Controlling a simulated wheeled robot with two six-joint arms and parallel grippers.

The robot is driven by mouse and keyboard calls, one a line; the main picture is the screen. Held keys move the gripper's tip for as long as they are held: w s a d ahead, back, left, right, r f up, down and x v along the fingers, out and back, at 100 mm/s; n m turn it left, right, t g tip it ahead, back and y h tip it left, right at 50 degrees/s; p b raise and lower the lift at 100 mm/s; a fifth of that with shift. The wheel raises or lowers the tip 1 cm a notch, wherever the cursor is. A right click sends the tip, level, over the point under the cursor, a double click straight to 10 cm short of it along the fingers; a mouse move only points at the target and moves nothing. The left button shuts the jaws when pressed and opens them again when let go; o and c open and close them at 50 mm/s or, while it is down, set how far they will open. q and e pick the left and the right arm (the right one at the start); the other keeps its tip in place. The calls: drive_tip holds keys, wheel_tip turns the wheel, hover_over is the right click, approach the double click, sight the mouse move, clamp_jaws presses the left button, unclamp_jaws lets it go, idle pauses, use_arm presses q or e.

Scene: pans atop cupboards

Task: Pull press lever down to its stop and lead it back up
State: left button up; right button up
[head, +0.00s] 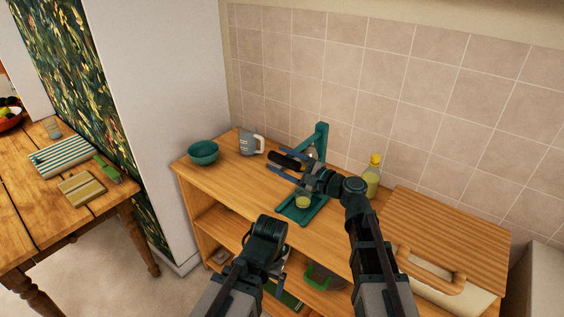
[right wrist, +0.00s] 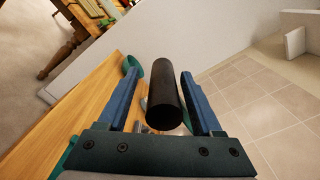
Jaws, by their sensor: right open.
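The teal press (head: 321,142) stands on the wooden cupboard top against the tiled wall. Its black lever grip (head: 288,161) sticks out to the left, above the base. My right gripper (head: 275,163) is open, with its blue fingers on either side of the lever grip. In the right wrist view, the black grip (right wrist: 165,103) lies between the two fingers, with a gap visible on each side. My right wrist hides part of the press. My left arm shows low in the head view, but its fingers do not.
A teal bowl (head: 203,152) and a grey mug (head: 251,144) stand left of the press. A yellow-capped bottle (head: 372,178) stands right of it, close to my right arm. A ridged wooden board (head: 455,235) lies further right.

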drive_tip(key=v, duration=1.3)
drive_tip(key=shift+s, duration=0.2)
drive_tip(key=shift+d, duration=0.15)
